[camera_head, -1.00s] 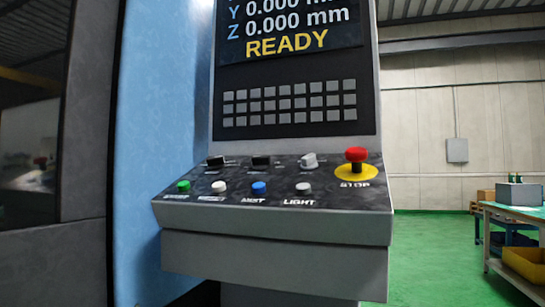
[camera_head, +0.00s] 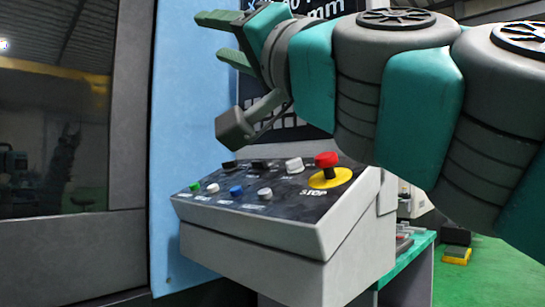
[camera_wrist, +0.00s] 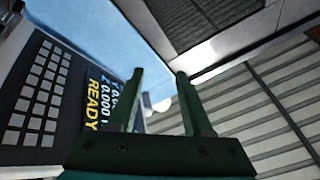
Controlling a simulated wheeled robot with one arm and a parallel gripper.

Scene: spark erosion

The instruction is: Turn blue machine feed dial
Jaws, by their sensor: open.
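The blue machine (camera_head: 185,130) has a sloped control panel (camera_head: 245,203). At its back row are two black dials, a left one (camera_head: 228,165) and a middle one (camera_head: 260,163), and a light grey dial (camera_head: 293,165) on the right. Their labels are too small to read, so I cannot tell which is the feed dial. My gripper (camera_head: 212,38) is open and empty, above and behind the panel, in front of the screen and pointing left. In the wrist view my gripper (camera_wrist: 159,75) has its two fingers apart with nothing between them; the dials are not visible there.
A red stop button (camera_head: 327,160) on a yellow disc stands at the panel's right. Green (camera_head: 194,187), white (camera_head: 213,188), blue (camera_head: 236,191) and grey (camera_head: 265,194) buttons line the front. The screen and keypad rise behind. A green-topped table (camera_head: 415,255) is at right.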

